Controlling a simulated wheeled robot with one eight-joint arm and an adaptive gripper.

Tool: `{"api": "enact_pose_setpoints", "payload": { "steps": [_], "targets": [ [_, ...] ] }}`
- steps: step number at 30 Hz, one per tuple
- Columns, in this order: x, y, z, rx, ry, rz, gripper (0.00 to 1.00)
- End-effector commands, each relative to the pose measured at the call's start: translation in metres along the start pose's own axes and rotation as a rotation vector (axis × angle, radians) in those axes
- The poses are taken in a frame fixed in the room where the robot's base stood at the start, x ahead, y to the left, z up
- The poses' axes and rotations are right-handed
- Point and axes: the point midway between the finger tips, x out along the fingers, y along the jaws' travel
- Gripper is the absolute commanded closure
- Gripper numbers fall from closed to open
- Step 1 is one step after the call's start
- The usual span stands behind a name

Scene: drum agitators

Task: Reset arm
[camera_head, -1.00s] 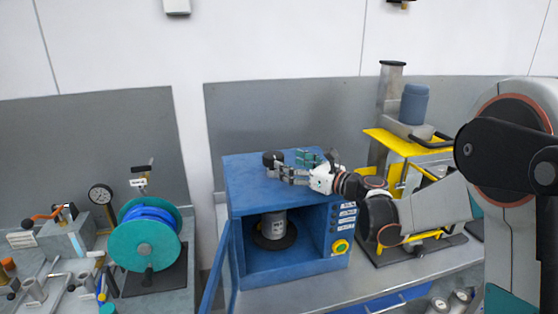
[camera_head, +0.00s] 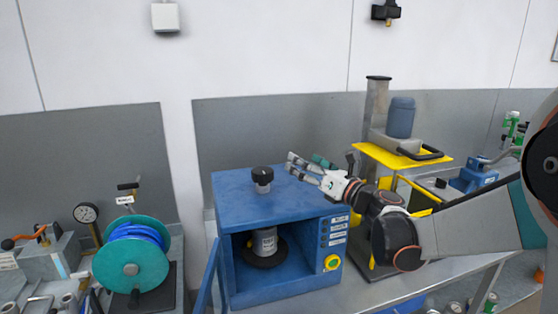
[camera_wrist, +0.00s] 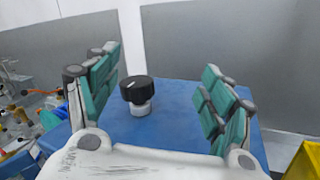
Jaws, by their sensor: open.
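My gripper (camera_head: 306,166) is open and empty above the right part of the top of the blue cabinet (camera_head: 232,201). In the wrist view my gripper (camera_wrist: 155,85) has its teal-padded fingers spread wide. A black knob (camera_head: 262,174) on a light base stands on the cabinet top, left of my fingertips and apart from them. It also shows in the wrist view between the fingers, farther ahead (camera_wrist: 134,91). The cabinet door stands open at the left. A grey can (camera_head: 264,241) sits inside on a dark round plate.
A teal reel with blue hose (camera_head: 130,265) and a gauge (camera_head: 86,213) stand on the left bench. A yellow-topped stand (camera_head: 403,156) with a blue drum (camera_head: 400,117) is behind my arm. A yellow button (camera_head: 332,262) is on the cabinet front. Grey panels stand behind.

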Motion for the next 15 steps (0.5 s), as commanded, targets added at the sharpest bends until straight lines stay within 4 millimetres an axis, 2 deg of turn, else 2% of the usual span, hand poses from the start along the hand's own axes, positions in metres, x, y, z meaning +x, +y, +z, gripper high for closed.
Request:
{"api": "enact_pose_setpoints", "payload": {
  "steps": [3,7,11,15],
  "targets": [
    [-0.024,-0.007,0.038,0.257,-0.128,-0.143,0.26],
    [-0.059,-0.019,0.065,0.565,-0.271,-0.287,0.26],
    [-0.104,-0.03,0.07,0.882,-0.414,-0.423,0.26],
    [-0.158,-0.036,0.052,1.232,-0.566,-0.563,0.26]
  ]
}}
